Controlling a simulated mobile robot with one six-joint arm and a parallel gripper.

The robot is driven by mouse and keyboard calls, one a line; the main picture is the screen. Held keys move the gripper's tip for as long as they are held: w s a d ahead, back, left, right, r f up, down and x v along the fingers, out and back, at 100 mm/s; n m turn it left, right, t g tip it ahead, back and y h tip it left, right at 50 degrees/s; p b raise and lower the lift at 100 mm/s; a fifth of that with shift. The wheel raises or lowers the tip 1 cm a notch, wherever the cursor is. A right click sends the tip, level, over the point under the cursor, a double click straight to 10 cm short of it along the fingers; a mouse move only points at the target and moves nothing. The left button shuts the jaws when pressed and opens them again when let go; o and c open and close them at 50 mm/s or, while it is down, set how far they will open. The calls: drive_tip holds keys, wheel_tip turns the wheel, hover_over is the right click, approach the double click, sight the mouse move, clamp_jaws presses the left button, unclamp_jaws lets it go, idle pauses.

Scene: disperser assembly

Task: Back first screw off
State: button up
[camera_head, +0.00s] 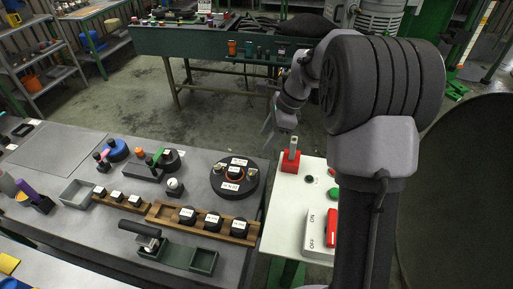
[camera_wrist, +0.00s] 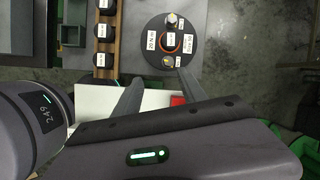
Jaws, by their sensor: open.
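A round black disc (camera_head: 234,187) with white labels lies on the grey table at its right end. It carries two small screws, one at its left side (camera_head: 217,169) and one at its right side (camera_head: 252,172). In the wrist view the disc (camera_wrist: 152,42) shows a screw at the top (camera_wrist: 171,20) and one at the bottom (camera_wrist: 168,61). I cannot tell which is the first screw. My gripper (camera_head: 267,126) is open and empty, above and beyond the disc's right side. In the wrist view its fingertips (camera_wrist: 161,77) are spread just below the lower screw.
A white side table (camera_head: 277,220) holds a red block with an upright grey piece (camera_head: 290,158) and a red switch (camera_head: 331,228). A green workbench (camera_head: 185,42) is behind; floor lies between.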

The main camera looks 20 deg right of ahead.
drive_tip(key=s+a+r+n+t+b, duration=0.1)
drive_tip(key=s+a+r+n+b, duration=0.1)
drive_tip(key=s+a+r+n, duration=0.4)
drive_tip(key=shift+s+a+r+h, duration=0.4)
drive_tip(key=shift+s, duration=1.5)
drive_tip(key=s+a+f+n+t+b, duration=0.1)
drive_tip(key=s+a+f+n+b, duration=0.1)
drive_tip(key=s+n, duration=0.3)
drive_tip(key=s+a+f+n+t+b, duration=0.1)
drive_tip(key=s+a+n, duration=0.3)
drive_tip(key=s, duration=1)
drive_tip(key=shift+f+n+h+b, duration=0.3)
drive_tip(key=shift+f+n+b, duration=0.05)
drive_tip(key=shift+n+b, duration=0.5)
